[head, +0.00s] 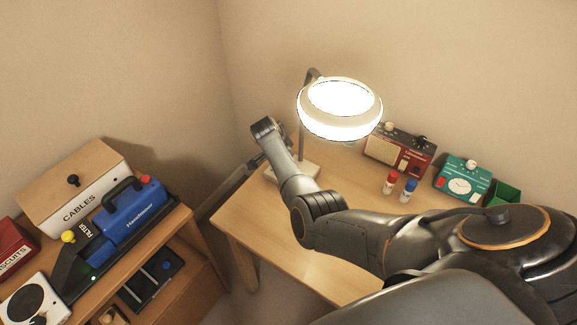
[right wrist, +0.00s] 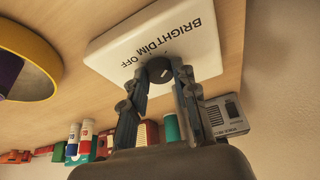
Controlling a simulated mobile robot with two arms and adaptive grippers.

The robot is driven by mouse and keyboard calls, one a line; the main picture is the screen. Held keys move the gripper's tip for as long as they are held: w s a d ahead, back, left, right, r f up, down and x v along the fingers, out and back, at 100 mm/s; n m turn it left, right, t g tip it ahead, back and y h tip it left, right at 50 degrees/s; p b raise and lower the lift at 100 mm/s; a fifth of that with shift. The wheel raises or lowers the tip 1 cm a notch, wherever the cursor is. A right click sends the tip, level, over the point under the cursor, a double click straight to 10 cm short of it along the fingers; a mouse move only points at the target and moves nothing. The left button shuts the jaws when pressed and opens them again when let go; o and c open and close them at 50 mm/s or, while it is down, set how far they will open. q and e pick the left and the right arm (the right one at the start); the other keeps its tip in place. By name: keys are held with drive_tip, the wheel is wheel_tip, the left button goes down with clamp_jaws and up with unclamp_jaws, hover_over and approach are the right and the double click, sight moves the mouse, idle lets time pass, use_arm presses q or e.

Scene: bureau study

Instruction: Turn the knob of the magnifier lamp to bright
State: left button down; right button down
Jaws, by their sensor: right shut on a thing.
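The magnifier lamp (head: 340,122) stands on the desk, and its ring head glows white in the head view. Its white base (right wrist: 110,52) carries the words BRIGHT, DIM and OFF in the right wrist view. The dark round knob (right wrist: 158,68) sits on this base beside the words. My right gripper (right wrist: 163,80) is shut on the knob, one finger on each side. A pale mark shows on the knob, but I cannot tell which word it points to. In the head view, my right forearm hides part of the base (head: 312,169). My left gripper is not in view.
A red device (head: 400,150), a teal timer (head: 462,178), a red-capped bottle (head: 390,183) and a blue-capped bottle (head: 408,190) stand on the desk right of the lamp. A side table at left holds a CABLES box (head: 78,190) and a blue device (head: 128,212).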

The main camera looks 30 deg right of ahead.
drive_tip(key=c, duration=1)
unclamp_jaws()
drive_tip(key=shift+c, duration=0.2)
drive_tip(key=v, duration=1.2)
drive_tip(key=shift+s+d, duration=0.1)
